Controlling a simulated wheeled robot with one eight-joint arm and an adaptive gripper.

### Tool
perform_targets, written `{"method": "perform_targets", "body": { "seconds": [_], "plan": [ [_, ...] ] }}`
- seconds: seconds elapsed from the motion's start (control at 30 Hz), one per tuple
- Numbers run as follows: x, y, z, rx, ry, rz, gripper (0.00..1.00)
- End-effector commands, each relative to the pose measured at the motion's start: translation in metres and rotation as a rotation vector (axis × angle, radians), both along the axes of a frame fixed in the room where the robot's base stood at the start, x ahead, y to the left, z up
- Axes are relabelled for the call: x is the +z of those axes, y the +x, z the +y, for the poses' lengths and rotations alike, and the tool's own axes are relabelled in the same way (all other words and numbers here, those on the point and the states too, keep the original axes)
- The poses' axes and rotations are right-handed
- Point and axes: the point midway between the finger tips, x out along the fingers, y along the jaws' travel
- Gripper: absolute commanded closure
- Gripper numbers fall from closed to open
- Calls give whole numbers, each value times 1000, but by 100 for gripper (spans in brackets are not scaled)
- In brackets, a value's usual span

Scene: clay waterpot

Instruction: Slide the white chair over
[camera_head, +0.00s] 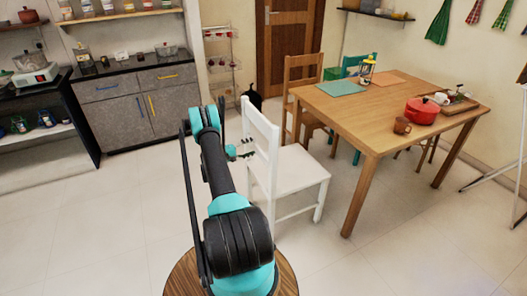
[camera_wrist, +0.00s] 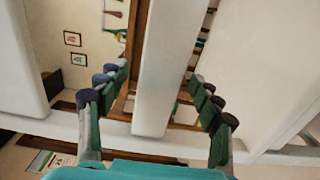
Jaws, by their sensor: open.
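The white chair (camera_head: 292,168) stands upright on the floor, left of the table, with its back on its left side. My gripper (camera_head: 241,151) is at the left side of the chair back, partly hidden by my arm. In the wrist view, my gripper (camera_wrist: 158,82) is open, with one finger on each side of a white vertical slat (camera_wrist: 166,70) of the chair back. Gaps show between the slat and both fingers. A white cross rail (camera_wrist: 120,134) runs behind the fingers. I cannot tell whether any finger touches the chair.
The wooden table (camera_head: 345,108) stands right of the white chair, bearing a red pot (camera_head: 421,111) and a brown mug (camera_head: 402,126). A wooden chair (camera_head: 302,72) and a teal chair (camera_head: 352,66) are behind. Grey cabinets (camera_head: 125,105) line the back left. Floor at front left is clear.

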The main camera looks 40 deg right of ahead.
Motion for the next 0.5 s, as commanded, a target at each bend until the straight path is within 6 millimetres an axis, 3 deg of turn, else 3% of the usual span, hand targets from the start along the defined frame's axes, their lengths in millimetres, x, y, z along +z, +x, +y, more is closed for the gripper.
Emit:
{"method": "perform_targets", "body": {
  "seconds": [0.4,0.5],
  "plan": [
    [0,-2,-8,6,0,0,34],
    [0,-2,-8,6,0,0,44]
  ]
}}
